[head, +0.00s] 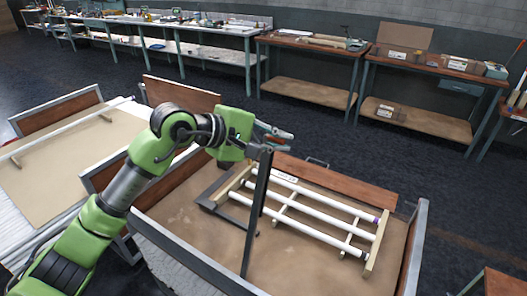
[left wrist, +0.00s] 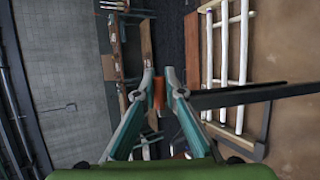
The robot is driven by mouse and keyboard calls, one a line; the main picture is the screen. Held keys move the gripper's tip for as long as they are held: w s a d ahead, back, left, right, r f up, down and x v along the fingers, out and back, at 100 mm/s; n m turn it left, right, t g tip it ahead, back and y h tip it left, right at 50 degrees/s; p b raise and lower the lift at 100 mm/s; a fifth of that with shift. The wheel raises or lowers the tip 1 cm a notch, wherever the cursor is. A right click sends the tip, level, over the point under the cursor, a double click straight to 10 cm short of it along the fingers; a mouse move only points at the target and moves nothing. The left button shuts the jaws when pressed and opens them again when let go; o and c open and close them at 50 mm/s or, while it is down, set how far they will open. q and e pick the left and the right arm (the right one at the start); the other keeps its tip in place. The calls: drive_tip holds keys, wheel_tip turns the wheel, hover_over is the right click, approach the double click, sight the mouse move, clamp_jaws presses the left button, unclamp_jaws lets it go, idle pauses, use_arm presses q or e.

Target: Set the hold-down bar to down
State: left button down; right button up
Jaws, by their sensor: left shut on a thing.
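The hold-down bar (head: 257,205) is a long dark bar that stands up steeply at the left end of the glass tubing rack (head: 376,245). In the left wrist view the bar (left wrist: 245,95) reaches in from the right, just past the fingers. My left gripper (head: 280,138) is at the bar's upper end. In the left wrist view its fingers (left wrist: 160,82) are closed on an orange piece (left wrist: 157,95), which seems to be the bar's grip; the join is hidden. White tubes (head: 325,222) lie across the rack below. My right gripper is out of view.
The rack lies in a brown-bottomed tray with grey metal rims (head: 412,250). A second tray (head: 50,180) with a long white tube stands at the left. Workbenches (head: 310,45) line the wall behind. The dark floor between is clear.

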use_arm(q)
drive_tip(key=w+d+f+b, duration=0.3)
drive_tip(key=w+d, duration=0.1)
drive_tip(key=w, duration=0.2)
drive_tip(key=shift+d, duration=0.15)
idle(0.3)
drive_tip(key=c, duration=2.1)
unclamp_jaws()
drive_tip(key=v, duration=1.2)
drive_tip(key=shift+r, duration=0.2)
drive_tip(key=shift+w, duration=0.15)
